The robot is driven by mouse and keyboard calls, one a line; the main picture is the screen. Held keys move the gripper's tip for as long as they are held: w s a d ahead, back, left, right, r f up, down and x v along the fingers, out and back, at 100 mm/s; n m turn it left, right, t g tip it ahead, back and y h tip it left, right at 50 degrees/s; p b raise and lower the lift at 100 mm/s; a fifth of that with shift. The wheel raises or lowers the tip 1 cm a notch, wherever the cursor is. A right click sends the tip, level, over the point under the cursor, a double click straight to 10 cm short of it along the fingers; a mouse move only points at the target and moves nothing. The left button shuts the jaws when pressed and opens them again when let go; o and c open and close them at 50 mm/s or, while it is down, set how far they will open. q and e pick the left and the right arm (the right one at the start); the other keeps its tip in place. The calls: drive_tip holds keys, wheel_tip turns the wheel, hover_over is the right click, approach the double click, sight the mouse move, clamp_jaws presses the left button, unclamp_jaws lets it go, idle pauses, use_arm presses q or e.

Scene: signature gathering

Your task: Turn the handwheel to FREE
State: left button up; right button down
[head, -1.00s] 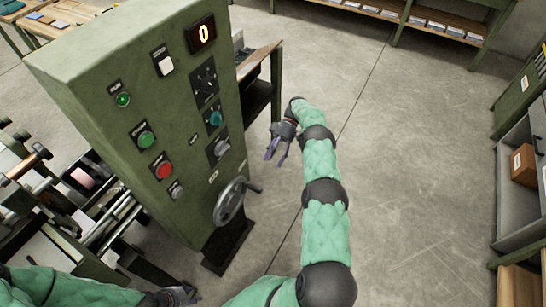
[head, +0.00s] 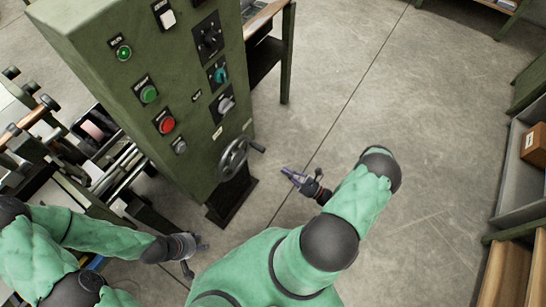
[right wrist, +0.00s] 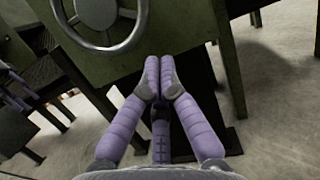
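The grey handwheel (head: 234,158), with a dark crank knob (head: 257,147), sits low on the front of the green control cabinet (head: 110,100). In the right wrist view the handwheel (right wrist: 134,30) is at the top left, beyond the fingertips. My right gripper (head: 287,172) is right of the wheel and apart from it. Its purple fingers (right wrist: 159,68) are closed together with nothing seen between them. My left gripper (head: 196,258) is low, in front of the cabinet, its fingers apart and empty. A small label (head: 217,132) above the wheel is too small to read.
The cabinet face carries a green button (head: 149,94), a red button (head: 167,125) and several knobs. A machine with rollers (head: 95,130) stands to the left. Open floor (head: 340,90) lies right of the wheel. Shelving (head: 505,190) stands at the far right.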

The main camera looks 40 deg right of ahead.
drive_tip(key=w+a+r+b, duration=0.1)
drive_tip(key=w+a+r, duration=0.3)
drive_tip(key=w+r, duration=0.2)
drive_tip(key=shift+w+r+b, duration=0.15)
drive_tip(key=shift+w+b, duration=0.25)
drive_tip(key=shift+w, duration=0.9)
drive_tip(key=shift+r, duration=0.15)
drive_tip(key=shift+r+n+p, duration=0.5)
drive_tip(key=shift+r+p, duration=0.1)
drive_tip(key=shift+f, duration=0.1)
